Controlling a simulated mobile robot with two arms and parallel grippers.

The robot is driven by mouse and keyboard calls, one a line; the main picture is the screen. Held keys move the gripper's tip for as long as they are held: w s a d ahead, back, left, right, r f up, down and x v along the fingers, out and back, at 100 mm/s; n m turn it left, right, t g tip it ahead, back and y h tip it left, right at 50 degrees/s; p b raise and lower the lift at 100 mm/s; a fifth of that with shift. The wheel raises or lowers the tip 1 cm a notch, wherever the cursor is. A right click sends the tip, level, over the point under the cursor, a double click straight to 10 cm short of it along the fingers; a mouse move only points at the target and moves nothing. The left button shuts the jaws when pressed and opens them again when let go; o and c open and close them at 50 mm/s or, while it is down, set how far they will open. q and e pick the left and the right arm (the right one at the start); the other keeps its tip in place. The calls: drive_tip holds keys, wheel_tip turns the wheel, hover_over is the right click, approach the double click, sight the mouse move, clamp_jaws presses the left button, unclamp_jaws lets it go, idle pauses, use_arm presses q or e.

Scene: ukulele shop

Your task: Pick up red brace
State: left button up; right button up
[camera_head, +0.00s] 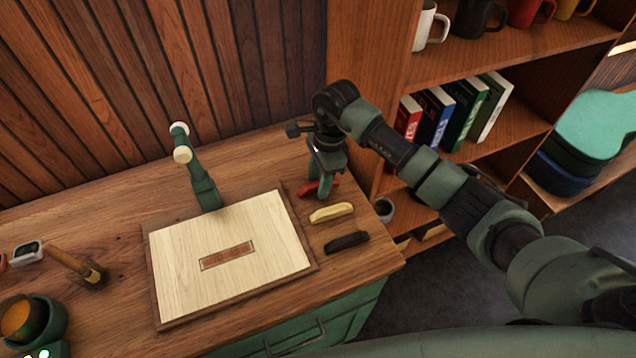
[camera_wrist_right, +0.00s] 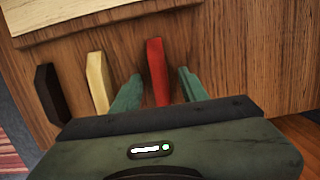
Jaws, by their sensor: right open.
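The red brace (camera_head: 309,190) lies on the wooden workbench, at the far end of a row with a cream brace (camera_head: 331,212) and a black brace (camera_head: 346,242). My right gripper (camera_head: 321,178) is open right over the red brace and hides part of it in the head view. In the right wrist view, the red brace (camera_wrist_right: 157,72) stands between the two green fingers of my right gripper (camera_wrist_right: 158,88), with a gap on each side. The cream brace (camera_wrist_right: 98,82) and black brace (camera_wrist_right: 50,92) are to the left of the fingers. My left gripper is not in view.
A pale wooden board (camera_head: 190,255) with a brown inlay lies left of the braces. A green clamp-like stand (camera_head: 203,185) rises behind it. A hammer (camera_head: 80,266) lies farther left. A shelf with books (camera_head: 436,115) and mugs stands to the right, close to my arm.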

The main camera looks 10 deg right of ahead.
clamp_jaws()
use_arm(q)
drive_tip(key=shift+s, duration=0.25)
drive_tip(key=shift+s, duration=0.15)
